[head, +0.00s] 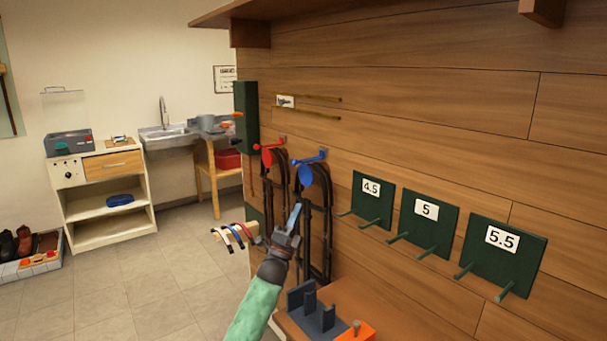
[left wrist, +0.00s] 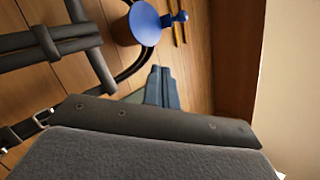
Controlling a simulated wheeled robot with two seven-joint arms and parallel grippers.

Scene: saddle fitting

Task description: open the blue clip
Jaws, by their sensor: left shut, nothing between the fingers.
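The blue clip (head: 307,174) is on the wooden wall, a round blue disc with a blue lever above it, at the top of a hanging dark bridle (head: 316,215). It also shows at the top of the left wrist view (left wrist: 143,22), with its small lever pointing right. Whether it is open cannot be told. My left gripper (head: 295,213) is in front of the bridle, below the clip and apart from it in the picture. Its fingers are shut and empty, and they show in the left wrist view (left wrist: 161,88). My right gripper is not in view.
A red clip (head: 267,155) with another bridle hangs just left. Green panels with pegs, marked 4.5 (head: 372,200), 5 and 5.5, are to the right. A dark grey block holder (head: 315,312) stands low in front. A small strap rack (head: 235,236) is left of my gripper.

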